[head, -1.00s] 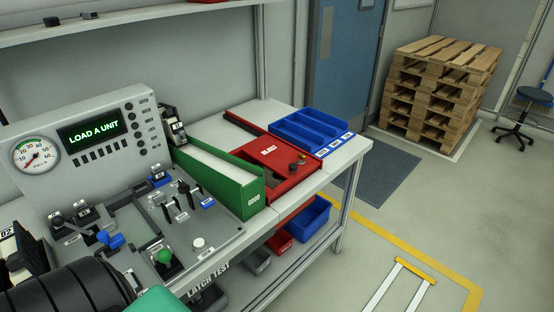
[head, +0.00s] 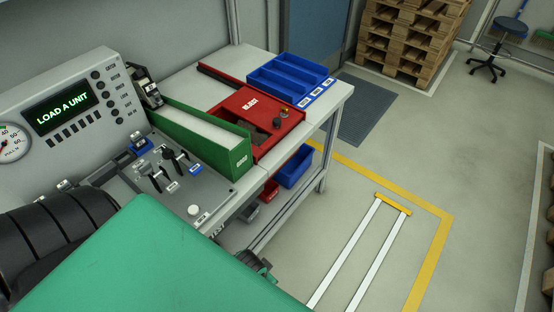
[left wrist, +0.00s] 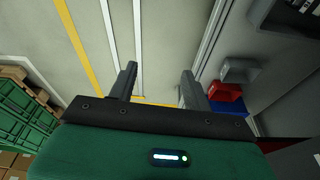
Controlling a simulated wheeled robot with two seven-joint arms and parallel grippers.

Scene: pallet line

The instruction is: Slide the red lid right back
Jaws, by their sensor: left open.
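The red reject box (head: 265,137) stands on the bench in the head view, between a green-walled tray and a blue divided bin. Its red lid (head: 240,103) carries a white label and seems to cover most of the top. A dark gap and a small yellow-and-red knob (head: 284,113) show at its right. My left gripper (head: 256,263) is low in front of the bench, well apart from the lid and partly hidden by my green arm. In the left wrist view its jaws (left wrist: 158,82) are open and empty over the floor. My right gripper is not in view.
The green tray (head: 243,158) borders the red box on the left, and the blue bin (head: 283,86) is behind it to the right. A blue bin (head: 295,165) hangs below the bench edge. A lever panel (head: 208,200) is at left.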

